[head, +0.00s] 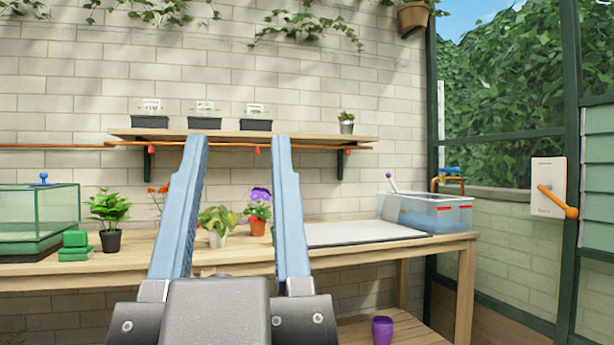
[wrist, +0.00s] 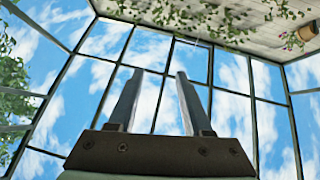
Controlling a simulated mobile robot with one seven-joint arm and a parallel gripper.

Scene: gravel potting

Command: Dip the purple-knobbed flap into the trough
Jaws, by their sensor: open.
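The purple knob (head: 388,177) shows on a thin pale stem at the left end of the trough, in the head view. I cannot make out the flap itself below it. The trough (head: 440,215) is a clear bluish box at the right end of the bench, with red marks on its front. My gripper (head: 243,140) is open and empty, raised in front of the bench, left of the trough and well apart from it. In the wrist view my gripper (wrist: 158,76) points up at the glass roof; neither knob nor trough shows there.
The bench (head: 350,256) carries a white board (head: 355,233), potted plants (head: 217,222), green blocks (head: 75,240) and a glass case (head: 38,220). A shelf (head: 300,139) hangs above. A purple pot (head: 382,330) stands low. A wall lever (head: 557,200) is at right.

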